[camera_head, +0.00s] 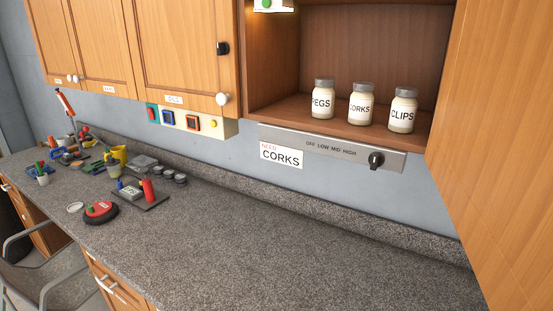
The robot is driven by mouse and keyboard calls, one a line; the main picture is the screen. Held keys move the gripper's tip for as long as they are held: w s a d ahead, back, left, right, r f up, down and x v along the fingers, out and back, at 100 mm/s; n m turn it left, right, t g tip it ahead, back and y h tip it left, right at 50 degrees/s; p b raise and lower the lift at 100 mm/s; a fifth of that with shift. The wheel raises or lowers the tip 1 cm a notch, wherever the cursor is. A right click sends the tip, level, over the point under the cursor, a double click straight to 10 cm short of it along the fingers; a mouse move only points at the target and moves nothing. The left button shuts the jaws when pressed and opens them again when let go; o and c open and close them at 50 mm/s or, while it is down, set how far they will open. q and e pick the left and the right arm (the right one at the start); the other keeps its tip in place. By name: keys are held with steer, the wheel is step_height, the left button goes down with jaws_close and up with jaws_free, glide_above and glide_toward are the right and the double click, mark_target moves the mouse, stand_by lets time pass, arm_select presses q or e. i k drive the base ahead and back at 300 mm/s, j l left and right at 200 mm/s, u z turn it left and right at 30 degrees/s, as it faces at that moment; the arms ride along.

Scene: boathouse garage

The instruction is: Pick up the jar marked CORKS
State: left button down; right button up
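The jar marked CORKS (361,104) stands upright on the open cabinet shelf, with a grey lid and pale contents. It is the middle one of three similar jars. The jar marked PEGS (323,101) stands to its left, and the jar marked CLIPS (402,111) to its right. Small gaps separate the jars. Neither of my grippers shows in the head view.
The open cabinet (300,113) has a wooden door at its right. Below hang a NEED CORKS sign (281,154) and a panel with a black knob (376,160). The grey counter (270,245) is clear at middle and right; tools clutter its left. A chair (45,275) stands lower left.

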mark_target(362, 99)
steer(key=k+j+z, duration=0.1)
steer(key=j+z, duration=0.15)
steer(key=j, duration=0.15)
steer(key=k+j+z, duration=0.25)
steer(key=j+z, duration=0.25)
steer(key=j, duration=0.2)
steer(key=k+j+z, duration=0.25)
